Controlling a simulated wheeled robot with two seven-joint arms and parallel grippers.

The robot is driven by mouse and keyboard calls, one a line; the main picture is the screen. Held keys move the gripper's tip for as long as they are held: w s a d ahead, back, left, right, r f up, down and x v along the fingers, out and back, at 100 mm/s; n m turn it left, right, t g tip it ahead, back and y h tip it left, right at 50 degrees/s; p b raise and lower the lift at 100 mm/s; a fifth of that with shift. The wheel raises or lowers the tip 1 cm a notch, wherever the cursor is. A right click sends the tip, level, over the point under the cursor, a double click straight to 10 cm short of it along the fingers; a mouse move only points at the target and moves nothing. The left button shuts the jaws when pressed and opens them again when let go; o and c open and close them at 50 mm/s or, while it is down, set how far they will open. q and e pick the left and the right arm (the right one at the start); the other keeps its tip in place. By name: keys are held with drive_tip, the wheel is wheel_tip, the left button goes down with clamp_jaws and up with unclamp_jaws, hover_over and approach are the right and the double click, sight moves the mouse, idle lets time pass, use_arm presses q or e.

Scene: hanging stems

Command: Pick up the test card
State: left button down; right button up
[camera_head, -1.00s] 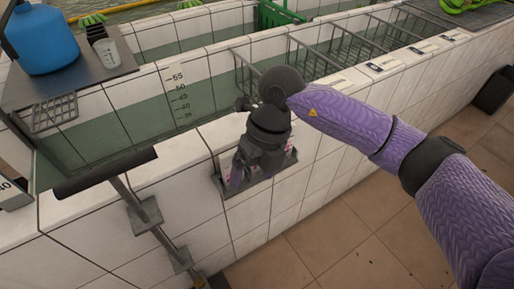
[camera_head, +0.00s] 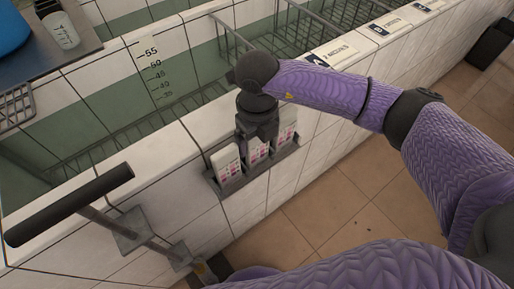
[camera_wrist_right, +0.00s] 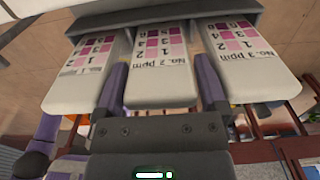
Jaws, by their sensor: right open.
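Several white test cards with pink and purple squares stand side by side in a grey rack (camera_head: 228,190) on the tiled wall. In the head view I see the left card (camera_head: 227,166), the middle card (camera_head: 257,154) and the right card (camera_head: 288,133). My right gripper (camera_wrist_right: 161,88) is open, pointing down at the rack. In the right wrist view its fingers lie on either side of the middle card (camera_wrist_right: 160,85), marked "No. 2 ppm". The neighbouring cards (camera_wrist_right: 85,75) and (camera_wrist_right: 250,75) lie outside the fingers; one reads "No. 3 ppm". My left gripper is not in view.
A dark handle (camera_head: 70,205) on a bracket sticks out left of the rack. Behind the wall is a tiled basin with a depth scale (camera_head: 152,70) and a wire rack (camera_head: 310,40). Free floor (camera_head: 340,220) lies in front.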

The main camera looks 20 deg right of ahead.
drive_tip(key=shift+f, duration=0.15)
drive_tip(key=c, duration=0.8)
